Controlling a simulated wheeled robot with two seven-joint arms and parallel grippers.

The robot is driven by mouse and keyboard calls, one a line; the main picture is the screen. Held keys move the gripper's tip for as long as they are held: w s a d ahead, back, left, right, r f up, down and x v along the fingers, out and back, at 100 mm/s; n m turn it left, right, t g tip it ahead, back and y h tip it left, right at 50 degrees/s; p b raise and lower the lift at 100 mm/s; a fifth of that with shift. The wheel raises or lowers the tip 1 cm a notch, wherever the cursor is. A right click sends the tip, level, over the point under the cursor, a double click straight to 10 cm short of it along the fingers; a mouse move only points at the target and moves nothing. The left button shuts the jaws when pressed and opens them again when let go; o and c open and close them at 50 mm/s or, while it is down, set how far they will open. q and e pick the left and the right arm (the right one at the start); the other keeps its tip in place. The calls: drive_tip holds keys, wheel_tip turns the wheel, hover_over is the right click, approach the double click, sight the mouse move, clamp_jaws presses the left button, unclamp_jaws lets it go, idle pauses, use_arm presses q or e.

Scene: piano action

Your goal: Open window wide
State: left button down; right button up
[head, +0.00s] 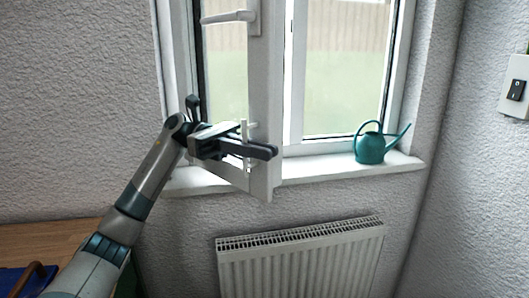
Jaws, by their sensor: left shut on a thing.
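The window has a white sash (268,95) on the left that stands partly open, swung into the room over the sill. A white lever handle (229,17) sits high on the sash and points left. My left gripper (262,151) is at the lower part of the sash, its dark fingers shut on the sash edge or a small white fitting there; the exact contact is partly hidden. The fixed right pane (345,70) shows grass and a fence outside. My right gripper is out of view.
A teal watering can (370,148) stands on the right of the white sill (315,167). A white radiator (302,264) is below. A light switch (516,90) is on the right wall. A wooden surface (45,243) with a blue item is at lower left.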

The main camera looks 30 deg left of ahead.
use_arm(q)
drive_tip(key=shift+r, duration=0.1)
drive_tip(key=c, duration=2.1)
unclamp_jaws()
drive_tip(key=shift+a, duration=0.1)
